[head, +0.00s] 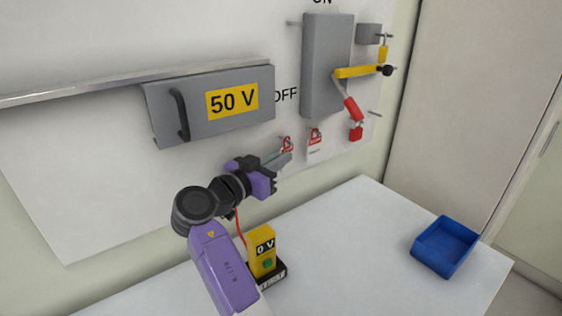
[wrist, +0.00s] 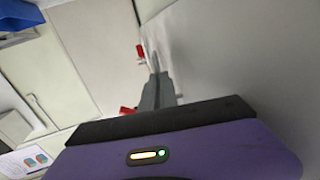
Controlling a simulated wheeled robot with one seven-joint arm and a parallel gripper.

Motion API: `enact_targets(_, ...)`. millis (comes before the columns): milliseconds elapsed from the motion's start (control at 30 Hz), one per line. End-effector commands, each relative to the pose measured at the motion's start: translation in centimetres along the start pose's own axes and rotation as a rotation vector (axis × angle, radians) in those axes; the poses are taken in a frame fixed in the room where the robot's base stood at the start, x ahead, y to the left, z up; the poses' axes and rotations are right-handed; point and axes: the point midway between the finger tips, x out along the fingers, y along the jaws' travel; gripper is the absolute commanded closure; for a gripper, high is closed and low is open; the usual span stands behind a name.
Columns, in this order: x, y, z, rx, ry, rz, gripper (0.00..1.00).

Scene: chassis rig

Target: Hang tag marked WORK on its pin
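My gripper (head: 284,160) is just below the grey switch box, in front of the white board, with its fingers pointing right along it. In the wrist view the grey fingers (wrist: 156,92) look close together, with no clear gap. A tag with a red top (head: 287,143) is right behind or beside the fingertips, its lower part hidden. I cannot tell whether they touch it. A second tag (head: 315,140), red above and white below, hangs on the board to the right. The lettering on both tags is too small to read. A bare pin (head: 375,113) sticks out farther right.
A grey 50 V cover (head: 215,105) is at left. A yellow 0 V meter (head: 262,252) and blue bin (head: 445,246) stand on the white table, clear between them.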

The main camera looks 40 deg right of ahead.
Motion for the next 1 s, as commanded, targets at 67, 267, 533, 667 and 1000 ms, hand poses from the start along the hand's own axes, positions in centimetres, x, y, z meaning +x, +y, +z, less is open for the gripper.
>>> enact_targets(67, 0.00, 0.00, -0.04, 0.000, 0.000, 0.000, 1.00)
enact_targets(267, 0.00, 0.00, -0.04, 0.000, 0.000, 0.000, 1.00)
enact_targets(533, 0.00, 0.00, -0.03, 0.000, 0.000, 0.000, 0.89)
enact_targets(667, 0.00, 0.01, -0.02, 0.000, 0.000, 0.000, 0.71)
enact_targets(1000, -0.46, -0.02, 0.04, 0.000, 0.001, -0.001, 0.71)
